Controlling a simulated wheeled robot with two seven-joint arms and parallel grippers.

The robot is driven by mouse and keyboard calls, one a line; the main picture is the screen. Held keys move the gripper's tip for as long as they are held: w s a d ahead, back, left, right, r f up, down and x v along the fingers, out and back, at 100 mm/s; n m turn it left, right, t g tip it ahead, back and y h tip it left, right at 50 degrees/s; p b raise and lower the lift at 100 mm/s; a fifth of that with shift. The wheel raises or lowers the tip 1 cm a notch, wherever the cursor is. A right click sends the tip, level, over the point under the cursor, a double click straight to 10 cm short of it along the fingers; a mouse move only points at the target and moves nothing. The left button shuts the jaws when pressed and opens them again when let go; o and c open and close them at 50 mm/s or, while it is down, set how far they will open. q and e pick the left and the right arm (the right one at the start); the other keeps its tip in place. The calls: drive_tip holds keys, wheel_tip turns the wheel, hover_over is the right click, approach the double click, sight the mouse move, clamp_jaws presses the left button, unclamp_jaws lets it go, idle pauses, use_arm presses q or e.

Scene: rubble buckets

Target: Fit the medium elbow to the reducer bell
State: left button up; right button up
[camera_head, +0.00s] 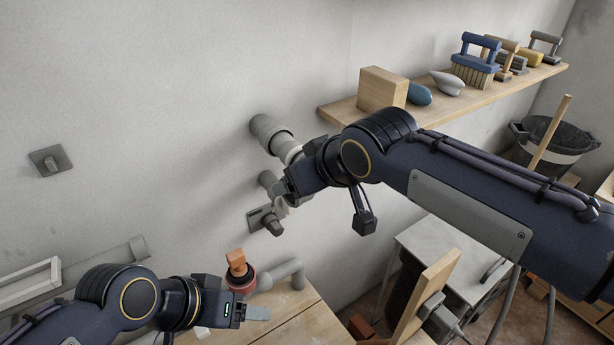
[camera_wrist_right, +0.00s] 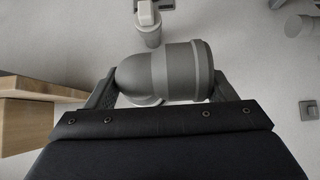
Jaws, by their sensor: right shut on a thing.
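My right gripper (camera_head: 283,188) is up against the wall fittings, its fingers shut on a grey elbow (camera_wrist_right: 133,76). In the right wrist view the elbow lies between the two fingers, with a wider collared end towards the right. In the head view its pale part (camera_head: 289,152) shows, the rest hidden by the gripper. A wider grey bell-shaped fitting (camera_head: 267,130), seemingly the reducer bell, is just above left of it at the wall. I cannot tell whether they are joined. My left gripper (camera_head: 258,313) is low over the bench, its finger opening unclear.
A shelf (camera_head: 345,112) with a wooden block and brushes is right of the fittings. A valve (camera_head: 272,227) sits below. The left wall is mostly clear.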

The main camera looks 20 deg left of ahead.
drive_tip(key=o, duration=1.5)
drive_tip(key=shift+o, duration=0.2)
drive_tip(key=shift+b+v, duration=0.7)
drive_tip(key=shift+v, duration=3.2)
drive_tip(key=s+d+f+m+h, duration=0.1)
drive_tip(key=s+d+f+m, duration=0.3)
drive_tip(key=d, duration=0.7)
drive_tip(key=w+d+f+m+h, duration=0.15)
drive_tip(key=d+f, duration=0.35)
drive_tip(key=d, duration=0.7)
drive_tip(key=s+d+f+m, duration=0.6)
drive_tip(key=s+d+f, duration=0.2)
drive_tip(key=s+f, duration=0.4)
drive_tip(key=shift+s+f+m+h, duration=0.15)
drive_tip(key=shift+s+m+h, duration=0.2)
drive_tip(key=shift+s, duration=0.2)
